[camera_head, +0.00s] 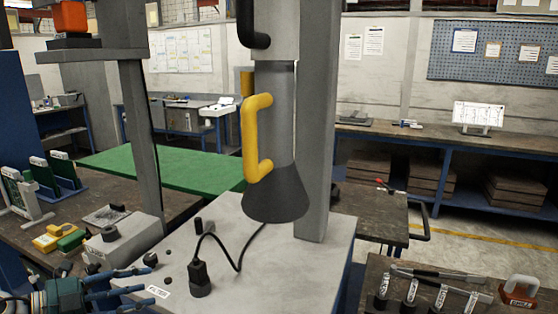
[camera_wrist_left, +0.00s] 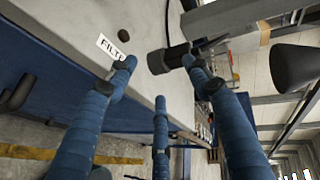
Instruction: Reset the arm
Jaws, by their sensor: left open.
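The microscope arm is a grey vertical tube (camera_head: 275,85) with a dark cone-shaped head (camera_head: 275,195) at its lower end. A yellow handle (camera_head: 253,140) is on its left side and a black handle (camera_head: 250,25) is higher up. The cone hangs above a pale grey base (camera_head: 310,255); a dark cone also shows at the right of the left wrist view (camera_wrist_left: 292,68). My left gripper (camera_head: 142,273) is open, low at the base's left edge, away from the handles. Its blue fingers spread in the left wrist view (camera_wrist_left: 158,78). My right gripper is out of view.
A black plug (camera_head: 200,281) with a cable stands on the base, right of my left fingers. A label (camera_head: 157,291) and small black knobs are near it. A grey column (camera_head: 317,130) rises behind the arm.

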